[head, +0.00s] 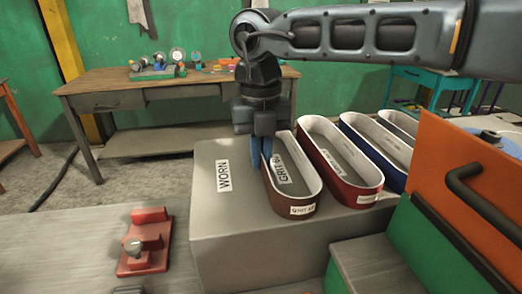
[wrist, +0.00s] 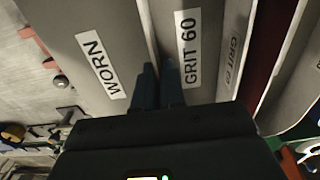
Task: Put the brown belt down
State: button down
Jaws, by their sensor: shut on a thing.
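The brown belt (head: 277,200) is an upright oval loop with a pale inside, at the left of a row of belts on a grey block (head: 215,225). A label reading GRIT 60 (head: 284,168) shows inside its loop. My gripper (head: 261,155) is shut on the belt's left wall, with one blue finger on each side. In the wrist view the fingers (wrist: 158,88) pinch the thin belt edge (wrist: 150,35) between the WORN (wrist: 101,66) and GRIT 60 labels. I cannot tell whether the belt's lower edge touches the block.
A red belt (head: 345,188), a blue belt (head: 378,152) and another loop stand to the right. The block's WORN-labelled left part is bare. A red fixture (head: 146,243) sits at lower left. A workbench (head: 150,93) stands behind; an orange panel (head: 465,170) stands at right.

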jog(key=shift+f, duration=0.1)
jog(key=c, duration=1.2)
grip_release()
notch_tip(320, 180, up, 12)
jog(key=shift+r+b, duration=0.2)
jog(key=shift+b, duration=0.6)
